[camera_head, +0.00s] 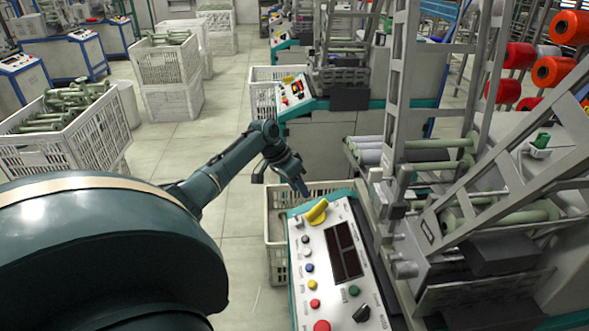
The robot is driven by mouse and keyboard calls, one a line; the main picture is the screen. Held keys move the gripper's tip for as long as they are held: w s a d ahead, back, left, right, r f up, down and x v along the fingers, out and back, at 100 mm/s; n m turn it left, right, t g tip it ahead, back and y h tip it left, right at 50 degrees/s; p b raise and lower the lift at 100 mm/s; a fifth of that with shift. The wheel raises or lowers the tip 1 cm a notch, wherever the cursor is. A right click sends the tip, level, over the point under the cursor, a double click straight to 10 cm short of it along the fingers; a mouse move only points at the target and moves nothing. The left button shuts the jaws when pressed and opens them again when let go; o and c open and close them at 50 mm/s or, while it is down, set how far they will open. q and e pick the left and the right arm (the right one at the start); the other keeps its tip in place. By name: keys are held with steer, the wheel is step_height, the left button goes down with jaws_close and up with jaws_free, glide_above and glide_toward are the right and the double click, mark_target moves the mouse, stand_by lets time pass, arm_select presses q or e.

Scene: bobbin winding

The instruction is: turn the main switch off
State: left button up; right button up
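The near machine's control panel (312,262) is a tilted white plate with a teal edge, at the lower middle. A yellow lever-like handle (317,211) sits at its top end, slanting up to the right. A black rotary knob (361,313) is at its lower right. No readable label shows which of them is the main switch. My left gripper (279,180) is above and a little left of the yellow handle, apart from it. Its fingers are spread and nothing shows between them. My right gripper is not in view.
The panel also has a dark display (343,252), several coloured buttons and a large red button (321,326). A white crate (277,233) stands behind and left of the panel. The machine's metal frame (393,110) rises on the right.

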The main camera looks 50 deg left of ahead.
arm_select(q)
steer(key=shift+v, duration=1.1)
